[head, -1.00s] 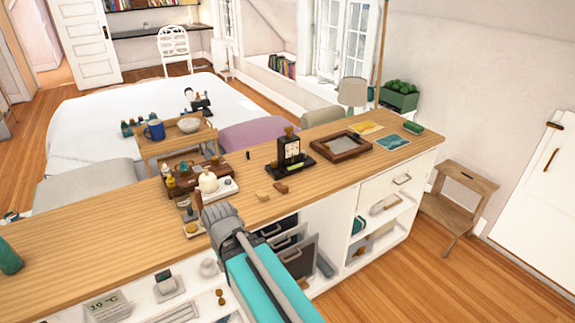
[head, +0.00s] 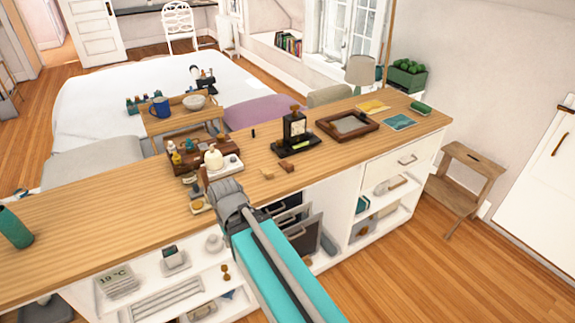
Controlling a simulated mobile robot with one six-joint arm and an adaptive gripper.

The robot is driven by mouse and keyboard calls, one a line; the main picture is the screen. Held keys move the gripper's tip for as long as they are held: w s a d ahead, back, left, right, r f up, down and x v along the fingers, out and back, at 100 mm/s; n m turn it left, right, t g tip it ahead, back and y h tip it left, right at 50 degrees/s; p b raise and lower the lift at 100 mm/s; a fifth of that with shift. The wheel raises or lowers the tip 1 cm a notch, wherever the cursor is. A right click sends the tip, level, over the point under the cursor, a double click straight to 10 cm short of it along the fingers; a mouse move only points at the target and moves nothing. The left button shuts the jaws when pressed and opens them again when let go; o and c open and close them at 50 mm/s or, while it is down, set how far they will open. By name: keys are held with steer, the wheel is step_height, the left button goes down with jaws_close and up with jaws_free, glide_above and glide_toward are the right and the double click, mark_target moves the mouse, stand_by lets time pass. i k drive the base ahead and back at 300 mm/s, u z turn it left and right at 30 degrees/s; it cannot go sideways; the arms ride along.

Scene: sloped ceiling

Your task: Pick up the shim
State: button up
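Two small wooden pieces lie on the wooden counter (head: 95,215) in the head view. One is a pale tan piece (head: 267,173), the other a darker red-brown block (head: 287,166). Either could be the shim; at this size I cannot tell which. My arm reaches up from the bottom, and its grey end (head: 230,197) is over the counter's front edge, left of and nearer than both pieces. The fingers cannot be made out, so I cannot see whether they are open. Nothing visibly held shows.
A white teapot-like object (head: 214,158) on a tray stands just beyond my arm's end. A dark clock (head: 295,130) and a framed tray (head: 347,125) stand farther right. Bare counter lies between. Open shelves and drawers are below.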

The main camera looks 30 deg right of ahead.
mark_target(289, 168)
steer(key=z, duration=0.4)
steer(key=k, duration=0.55)
steer(key=z, duration=1.05)
steer(key=k, duration=0.85)
steer(key=z, duration=0.5)
steer(key=i, duration=1.85)
steer(key=u, duration=0.95)
steer(key=i, duration=0.55)
steer(key=u, duration=0.45)
